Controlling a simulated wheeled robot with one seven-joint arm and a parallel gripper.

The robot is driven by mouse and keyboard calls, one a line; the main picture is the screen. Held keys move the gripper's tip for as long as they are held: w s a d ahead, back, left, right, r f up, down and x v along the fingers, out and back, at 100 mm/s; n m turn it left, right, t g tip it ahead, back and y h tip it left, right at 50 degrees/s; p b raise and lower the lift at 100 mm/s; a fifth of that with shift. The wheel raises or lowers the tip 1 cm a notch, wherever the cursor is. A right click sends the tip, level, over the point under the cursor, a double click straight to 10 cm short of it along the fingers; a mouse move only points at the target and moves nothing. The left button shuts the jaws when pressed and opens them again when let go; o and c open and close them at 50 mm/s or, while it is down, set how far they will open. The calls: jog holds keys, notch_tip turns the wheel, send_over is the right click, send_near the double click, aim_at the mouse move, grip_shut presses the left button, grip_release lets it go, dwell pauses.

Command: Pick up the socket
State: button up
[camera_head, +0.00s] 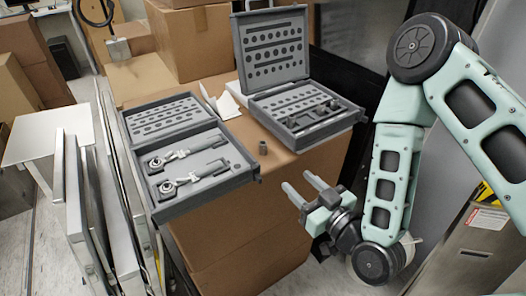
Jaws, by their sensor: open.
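The socket (263,147) is a small dark grey-brown cylinder standing on the brown cardboard surface, in the gap between two grey tool cases. My gripper (300,184) is to the right of and nearer than the socket, beyond the front right side of the box. Its two pale fingers point up and left, apart and with nothing between them. A clear gap separates the fingers from the socket.
The left case (245,177) holds two ratchet-like tools. The right case (355,117) stands open with its lid upright. Cardboard boxes (190,40) stand behind. Metal panels (75,200) lean at left. Bare cardboard (290,165) lies between socket and gripper.

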jog(key=b, duration=0.5)
send_near(265, 146)
jog(key=shift+w+a, duration=0.85)
jog(key=shift+a, duration=0.15)
jog(key=shift+w+a+f, duration=0.2)
jog(key=shift+w+a, duration=0.1)
jog(key=shift+w, duration=0.15)
jog(key=p+x, duration=0.1)
jog(key=x, duration=0.1)
jog(key=p+x, duration=0.1)
jog(key=x, duration=0.2)
jog(key=shift+w+d+r+p, duration=0.1)
jog(key=shift+w+d+p, duration=0.05)
jog(key=shift+d+p, duration=0.25)
jog(key=shift+w+a, duration=0.1)
jog(key=shift+a, duration=0.05)
grip_shut()
